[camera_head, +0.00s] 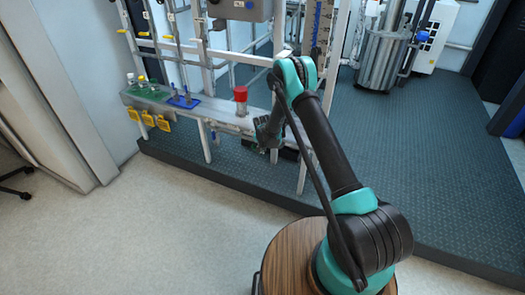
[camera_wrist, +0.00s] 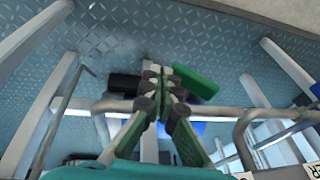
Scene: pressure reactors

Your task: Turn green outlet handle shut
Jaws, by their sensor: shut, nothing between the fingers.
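The green outlet handle (camera_wrist: 197,82) shows in the wrist view as a green bar lying slantwise, just beyond and to the right of my fingertips. My gripper (camera_wrist: 161,88) is shut with nothing between its fingers. Its green fingers with dark pads meet close to the handle's left end; I cannot tell whether they touch it. In the head view my gripper (camera_head: 262,148) hangs low at the front of the reactor frame. There the handle is too small or hidden to make out.
The metal frame (camera_head: 228,118) has a ledge with a red cup-like part (camera_head: 240,98), a green tray (camera_head: 147,93) and a blue tray (camera_head: 184,101). Yellow tags (camera_head: 148,119) hang at left. Metal posts and pipes surround the gripper. Open floor (camera_head: 165,215) lies in front.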

